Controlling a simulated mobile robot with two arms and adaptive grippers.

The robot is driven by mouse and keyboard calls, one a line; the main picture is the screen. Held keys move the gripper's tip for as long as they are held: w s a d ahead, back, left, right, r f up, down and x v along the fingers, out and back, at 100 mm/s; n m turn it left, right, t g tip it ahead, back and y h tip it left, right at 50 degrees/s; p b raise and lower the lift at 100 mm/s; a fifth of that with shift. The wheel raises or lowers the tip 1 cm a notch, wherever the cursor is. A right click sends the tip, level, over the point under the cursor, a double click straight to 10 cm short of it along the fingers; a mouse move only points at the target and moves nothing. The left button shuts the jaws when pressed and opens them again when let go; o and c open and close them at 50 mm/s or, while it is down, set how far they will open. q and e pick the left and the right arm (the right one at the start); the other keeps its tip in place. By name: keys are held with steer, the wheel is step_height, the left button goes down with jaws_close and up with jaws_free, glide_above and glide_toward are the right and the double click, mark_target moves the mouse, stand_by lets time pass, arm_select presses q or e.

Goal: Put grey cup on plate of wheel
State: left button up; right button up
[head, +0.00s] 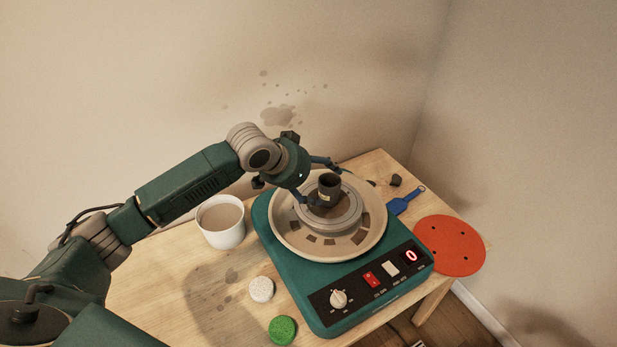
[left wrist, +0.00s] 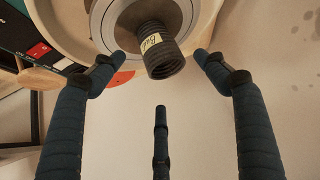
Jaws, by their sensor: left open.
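The dark grey cup (head: 329,187) stands upright on the round plate of the wheel (head: 327,217), near its middle. A yellowish label shows on its side. In the left wrist view the cup (left wrist: 165,62) lies between the spread fingers of my left gripper, with the wheel plate (left wrist: 105,22) behind it. My left gripper (head: 317,182) is open around the cup, with a visible gap between fingers and cup in the wrist view. The teal wheel base (head: 300,280) carries a panel with a knob, switches and a red display reading 0. My right gripper is not in view.
A white cup with pale contents (head: 222,235) stands left of the wheel. A white sponge (head: 261,289) and a green sponge (head: 282,330) lie in front of it. A red disc (head: 450,246) and a blue tool (head: 405,201) lie to the right. The wall is close behind.

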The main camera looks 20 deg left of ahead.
arm_select(q)
steer(key=v, duration=0.6)
steer(key=shift+b, duration=0.4)
steer(key=shift+s, duration=0.15)
